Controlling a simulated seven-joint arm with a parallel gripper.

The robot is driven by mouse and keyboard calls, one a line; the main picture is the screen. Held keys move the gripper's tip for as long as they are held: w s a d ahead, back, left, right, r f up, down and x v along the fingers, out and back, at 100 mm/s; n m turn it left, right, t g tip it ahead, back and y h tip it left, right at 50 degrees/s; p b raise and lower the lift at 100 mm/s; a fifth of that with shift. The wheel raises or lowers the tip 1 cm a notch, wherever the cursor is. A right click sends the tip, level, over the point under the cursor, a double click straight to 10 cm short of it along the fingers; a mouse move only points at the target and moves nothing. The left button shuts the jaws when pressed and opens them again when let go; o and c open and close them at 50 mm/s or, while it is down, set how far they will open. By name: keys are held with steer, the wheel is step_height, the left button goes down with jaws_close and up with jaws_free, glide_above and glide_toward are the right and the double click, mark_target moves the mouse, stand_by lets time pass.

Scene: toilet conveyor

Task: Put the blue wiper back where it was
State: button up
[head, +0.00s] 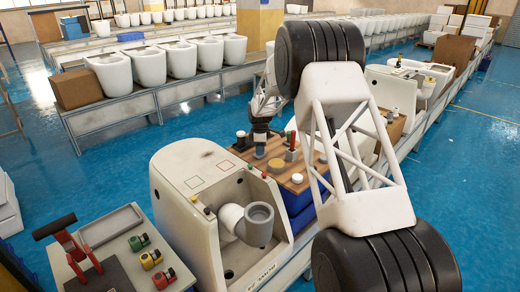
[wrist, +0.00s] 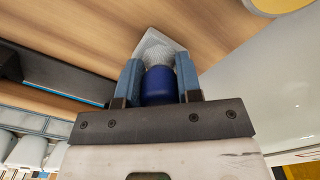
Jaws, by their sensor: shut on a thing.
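In the wrist view my gripper (wrist: 158,70) is shut on the blue wiper, whose dark blue rounded body (wrist: 158,88) sits between the two blue-grey fingers. A pale textured piece with a grey border shows just beyond it; I cannot tell whether it is part of the wiper or lies on the wood. In the head view my gripper (head: 260,147) points down at the left part of the wooden board (head: 268,178). The wiper is too small there to make out clearly, and I cannot tell whether it touches the board.
A white toilet body (head: 195,190) with a grey bowl outlet is in front. A tool table (head: 125,225) stands at lower left.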

steer(key=shift+f, duration=0.15)
steer(key=o, duration=1)
steer(key=shift+c, duration=0.2)
step_height(320, 180, up, 12)
steer(key=shift+r, duration=0.15)
stand_by(0.6)
